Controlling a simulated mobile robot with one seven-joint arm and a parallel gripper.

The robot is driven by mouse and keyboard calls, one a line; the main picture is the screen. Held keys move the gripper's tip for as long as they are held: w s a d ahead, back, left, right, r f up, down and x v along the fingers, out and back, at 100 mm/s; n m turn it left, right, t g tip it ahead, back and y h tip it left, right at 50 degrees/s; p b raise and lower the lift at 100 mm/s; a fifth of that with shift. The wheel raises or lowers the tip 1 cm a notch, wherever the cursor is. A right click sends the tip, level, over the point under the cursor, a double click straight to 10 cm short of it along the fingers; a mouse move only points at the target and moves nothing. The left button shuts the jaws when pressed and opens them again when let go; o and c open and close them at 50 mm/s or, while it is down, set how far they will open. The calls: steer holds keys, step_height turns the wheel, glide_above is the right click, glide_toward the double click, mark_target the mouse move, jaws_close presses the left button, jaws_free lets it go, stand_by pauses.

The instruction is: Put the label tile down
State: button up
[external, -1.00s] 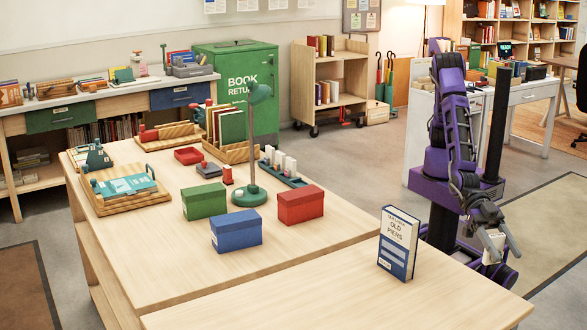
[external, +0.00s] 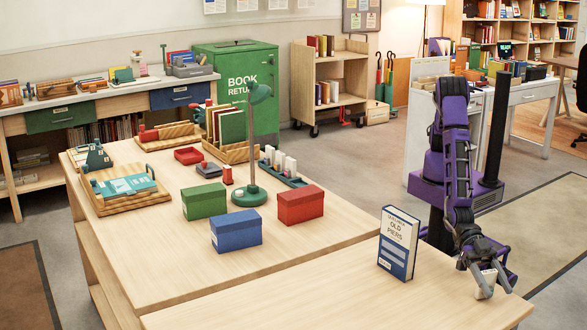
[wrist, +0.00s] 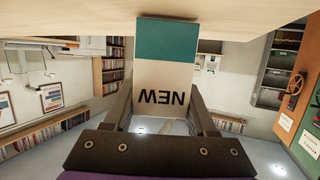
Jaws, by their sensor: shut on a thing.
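The label tile (wrist: 165,75) is white with a teal band at one end and the word NEW, which reads upside down in the wrist view. My gripper (wrist: 160,97) is shut on the tile, with a finger on either side. In the external view the tile (external: 484,284) is a small pale block in my gripper (external: 485,272), at the right end of the near table (external: 330,300). The teal end points toward a wooden surface at the top of the wrist view. I cannot tell whether the tile touches the table.
An upright book titled Old Piers (external: 398,243) stands on the near table, left of my gripper. Blue (external: 236,231), red (external: 300,204) and green (external: 204,201) boxes and a green lamp (external: 250,194) stand farther left. The near table's front middle is clear.

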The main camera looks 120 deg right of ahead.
steer(key=shift+f, duration=0.1)
steer(key=o, duration=1.4)
steer(key=shift+r, duration=0.2)
steer(key=p+v, duration=0.1)
steer(key=v, duration=1.1)
steer(key=shift+s, duration=0.1)
